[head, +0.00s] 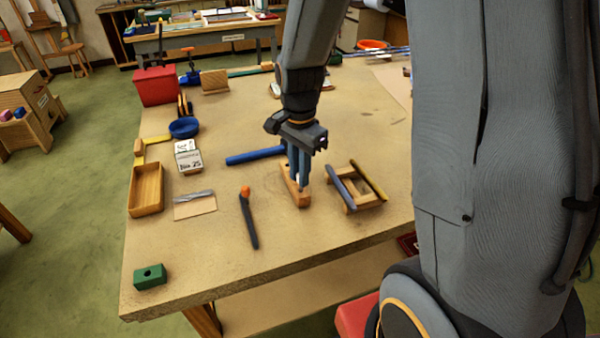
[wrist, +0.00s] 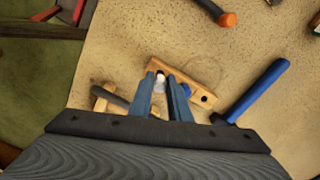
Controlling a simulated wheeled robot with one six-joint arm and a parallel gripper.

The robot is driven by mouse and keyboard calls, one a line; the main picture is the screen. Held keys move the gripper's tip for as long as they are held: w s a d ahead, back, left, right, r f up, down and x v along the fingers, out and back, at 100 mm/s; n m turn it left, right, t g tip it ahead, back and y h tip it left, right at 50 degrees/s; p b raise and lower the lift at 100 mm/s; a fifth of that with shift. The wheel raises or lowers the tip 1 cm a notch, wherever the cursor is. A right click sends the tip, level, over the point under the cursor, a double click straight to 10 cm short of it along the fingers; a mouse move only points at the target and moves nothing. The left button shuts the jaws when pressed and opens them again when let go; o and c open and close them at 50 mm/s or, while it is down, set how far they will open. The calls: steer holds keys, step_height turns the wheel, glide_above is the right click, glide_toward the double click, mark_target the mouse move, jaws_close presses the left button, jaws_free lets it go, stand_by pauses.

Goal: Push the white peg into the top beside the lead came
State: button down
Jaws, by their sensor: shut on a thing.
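My gripper (head: 299,182) points down over a small wooden block (wrist: 205,84) on the table; the block also shows in the head view (head: 303,199). Its blue-grey fingers (wrist: 161,80) are closed on a white peg (wrist: 160,84), seen between the tips in the wrist view. A dark hole shows at the block's end, clear of the fingers. Whether the peg's lower end is in a hole is hidden. A grey strip, perhaps the lead came (head: 340,186), lies across a wooden rack (head: 365,203) to the right.
A blue-handled tool (head: 255,156) lies behind the block. An orange-tipped dark tool (head: 249,218) lies to its left. A wooden tray (head: 145,190), a blue bowl (head: 184,128), a red box (head: 156,86) and a green block (head: 150,277) line the left side. The front table is mostly clear.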

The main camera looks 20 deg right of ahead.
steer(key=shift+r+p, duration=0.85)
steer(key=shift+r, duration=0.15)
steer(key=c, duration=2.4)
jaws_free()
jaws_close()
steer(key=shift+s, duration=0.1)
